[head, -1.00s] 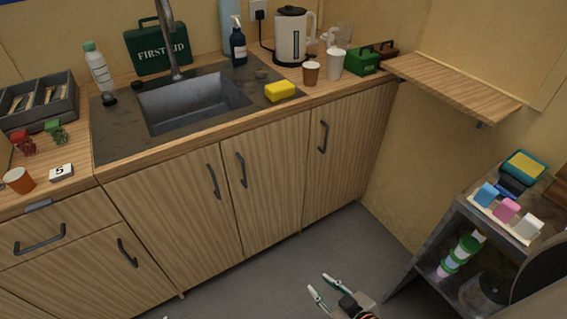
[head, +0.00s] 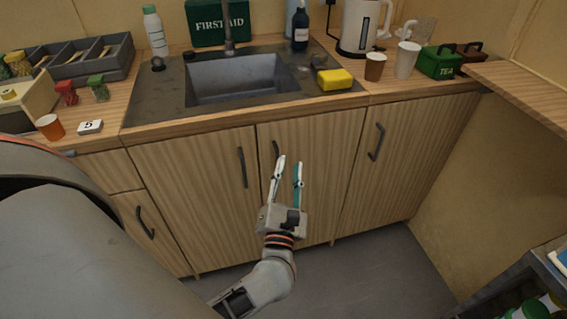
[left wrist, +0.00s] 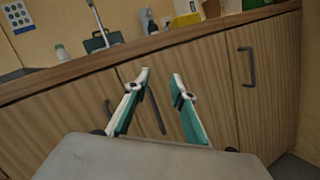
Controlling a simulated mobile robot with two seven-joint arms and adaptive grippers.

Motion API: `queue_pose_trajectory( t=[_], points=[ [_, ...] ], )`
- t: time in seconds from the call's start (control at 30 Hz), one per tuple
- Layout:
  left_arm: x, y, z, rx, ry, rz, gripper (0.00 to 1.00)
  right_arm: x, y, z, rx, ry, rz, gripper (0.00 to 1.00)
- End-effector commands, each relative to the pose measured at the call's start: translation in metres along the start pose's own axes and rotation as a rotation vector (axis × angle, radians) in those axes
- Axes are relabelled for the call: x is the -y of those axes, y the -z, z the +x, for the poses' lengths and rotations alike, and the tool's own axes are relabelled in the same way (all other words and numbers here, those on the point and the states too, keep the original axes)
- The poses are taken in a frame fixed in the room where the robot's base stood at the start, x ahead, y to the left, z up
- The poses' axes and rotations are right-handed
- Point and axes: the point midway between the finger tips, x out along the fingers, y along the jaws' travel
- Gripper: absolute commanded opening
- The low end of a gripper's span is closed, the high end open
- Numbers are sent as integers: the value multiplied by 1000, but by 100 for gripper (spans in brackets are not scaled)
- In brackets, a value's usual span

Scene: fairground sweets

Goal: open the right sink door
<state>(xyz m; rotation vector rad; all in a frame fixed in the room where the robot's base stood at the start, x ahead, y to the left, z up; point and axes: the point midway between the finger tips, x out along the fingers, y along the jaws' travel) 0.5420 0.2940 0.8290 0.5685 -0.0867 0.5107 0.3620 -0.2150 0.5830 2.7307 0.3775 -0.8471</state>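The right sink door (head: 318,170) is the wooden door under the right part of the sink, and it is shut. Its dark bar handle (head: 275,152) is near its left edge, partly hidden behind a finger of my left gripper in the head view. My left gripper (head: 289,160) is open in front of this door, fingers pointing at it. In the left wrist view the handle (left wrist: 156,112) shows between the two spread fingers (left wrist: 162,80), beyond them; contact cannot be seen. The left sink door (head: 195,190), with its own handle (head: 242,168), is shut. My right gripper is not in view.
Another shut cupboard door (head: 405,160) stands to the right. The counter above holds the sink (head: 243,80), a yellow sponge (head: 335,79), cups and a kettle (head: 358,25). A wooden shelf (head: 525,95) juts out at right. The floor (head: 370,265) in front is clear.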

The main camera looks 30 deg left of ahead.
Motion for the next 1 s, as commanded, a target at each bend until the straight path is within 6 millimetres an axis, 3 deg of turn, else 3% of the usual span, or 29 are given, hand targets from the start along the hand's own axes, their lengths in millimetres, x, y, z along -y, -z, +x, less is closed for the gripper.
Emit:
queue_pose_trajectory(
  t=[0.03,0.1,0.3,0.8,1.0],
  points=[
    [3,19,2,-67,-28,-124,24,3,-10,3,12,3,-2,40],
    [3,37,6,-147,-71,-280,24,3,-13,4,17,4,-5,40],
    [7,62,9,-261,-135,-493,24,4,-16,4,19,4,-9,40],
    [2,80,71,-264,-140,-504,24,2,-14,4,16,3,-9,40],
    [1,84,82,-265,-139,-504,24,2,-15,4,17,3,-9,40]
  ],
)
